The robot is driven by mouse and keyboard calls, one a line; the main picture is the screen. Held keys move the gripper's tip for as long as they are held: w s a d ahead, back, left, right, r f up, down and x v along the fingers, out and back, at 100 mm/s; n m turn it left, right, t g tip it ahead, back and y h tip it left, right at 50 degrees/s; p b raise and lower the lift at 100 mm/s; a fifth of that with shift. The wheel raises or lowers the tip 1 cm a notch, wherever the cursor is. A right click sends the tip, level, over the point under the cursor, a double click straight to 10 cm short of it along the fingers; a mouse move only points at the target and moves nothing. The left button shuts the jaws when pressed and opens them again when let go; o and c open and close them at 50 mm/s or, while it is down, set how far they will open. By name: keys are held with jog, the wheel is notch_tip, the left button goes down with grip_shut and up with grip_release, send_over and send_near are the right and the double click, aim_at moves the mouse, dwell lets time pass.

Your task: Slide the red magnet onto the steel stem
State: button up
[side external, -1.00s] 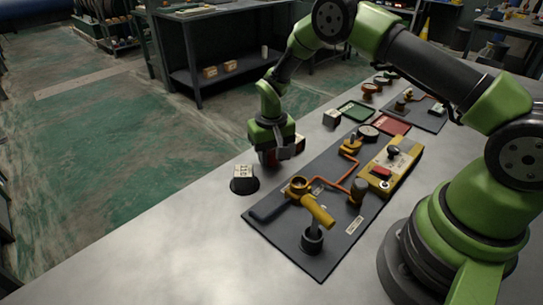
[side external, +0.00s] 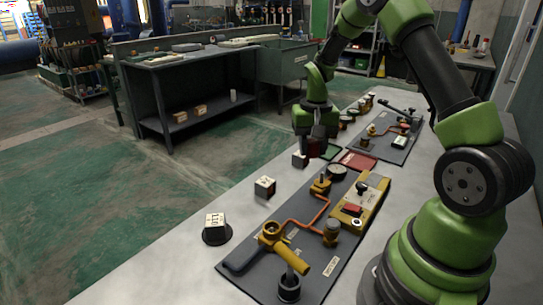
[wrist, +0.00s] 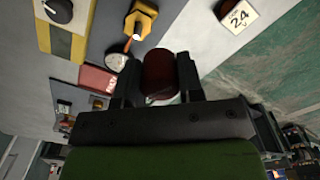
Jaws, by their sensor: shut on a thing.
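The red magnet (wrist: 159,75) is a dark red rounded block between the jaws of my gripper (wrist: 160,85) in the wrist view. In the side view my gripper (side external: 317,135) holds it above the table, near the far end of the near board (side external: 240,268). A yellow fitting (side external: 320,186) stands on the board's far half and also shows in the wrist view (wrist: 139,19).
White-topped blocks stand along the table's left edge: a near one (side external: 215,224), a middle one (side external: 265,187) and a far one (side external: 299,159) close to my gripper.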

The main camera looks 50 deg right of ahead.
aim_at(322, 174)
jog(key=shift+s+d+m, duration=0.4)
jog(key=shift+s+d, duration=0.55)
jog(key=shift+s, duration=0.2)
jog(key=shift+s+f, duration=0.1)
jog(key=shift+f, duration=2)
jog(key=shift+f, duration=1.8)
jog(key=o, duration=1.3)
jog(key=shift+r, duration=3.45)
